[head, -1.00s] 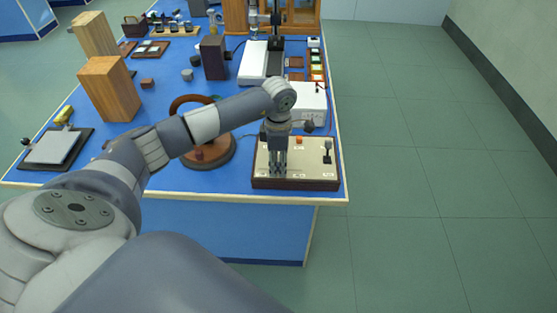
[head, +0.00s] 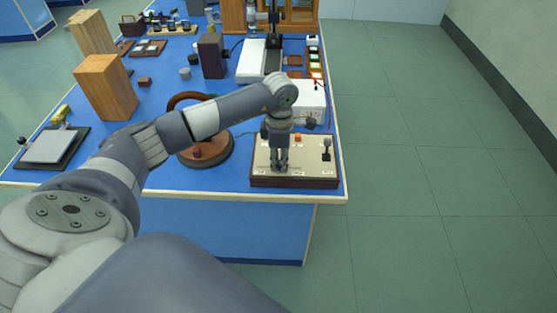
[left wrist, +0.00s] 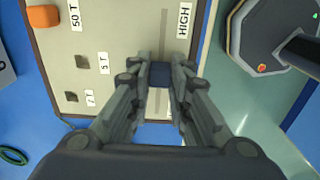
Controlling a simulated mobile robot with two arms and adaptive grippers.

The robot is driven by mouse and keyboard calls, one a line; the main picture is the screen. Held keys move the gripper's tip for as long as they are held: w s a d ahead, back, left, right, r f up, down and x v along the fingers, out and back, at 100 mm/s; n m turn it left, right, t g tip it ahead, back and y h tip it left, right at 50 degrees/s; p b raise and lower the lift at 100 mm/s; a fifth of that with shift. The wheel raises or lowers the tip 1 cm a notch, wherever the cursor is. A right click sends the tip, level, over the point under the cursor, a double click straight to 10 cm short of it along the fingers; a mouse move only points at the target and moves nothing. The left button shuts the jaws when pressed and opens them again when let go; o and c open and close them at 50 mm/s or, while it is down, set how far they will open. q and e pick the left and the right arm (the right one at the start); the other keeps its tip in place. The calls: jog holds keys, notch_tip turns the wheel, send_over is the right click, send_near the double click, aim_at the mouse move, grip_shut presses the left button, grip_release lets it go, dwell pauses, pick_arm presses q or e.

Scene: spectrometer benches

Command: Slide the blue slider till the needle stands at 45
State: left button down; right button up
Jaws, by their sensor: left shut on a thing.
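The control box (head: 310,172) is a cream panel with dark wooden sides at the near right corner of the blue bench. In the left wrist view its panel (left wrist: 125,28) has a long slot ending by a HIGH label (left wrist: 184,20). The slider (left wrist: 160,74), a small dark blue block, sits in line with that slot. My left gripper (left wrist: 160,80) is shut on it; in the head view the gripper (head: 280,168) points down onto the panel and hides the slider. No needle or scale can be read. My right gripper is not in view.
An orange button (head: 298,138) and a black lever (head: 326,148) are on the panel. A round brown stand with a ring (head: 212,152) is left of the box, partly behind my arm. A white unit (head: 310,100) stands behind it. Floor to the right is clear.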

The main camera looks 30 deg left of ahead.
aim_at(279, 162)
pick_arm(q)
jog(key=c, duration=1.5)
grip_release()
jog(key=shift+r, duration=0.2)
notch_tip(279, 162, up, 12)
jog(key=shift+f, duration=0.15)
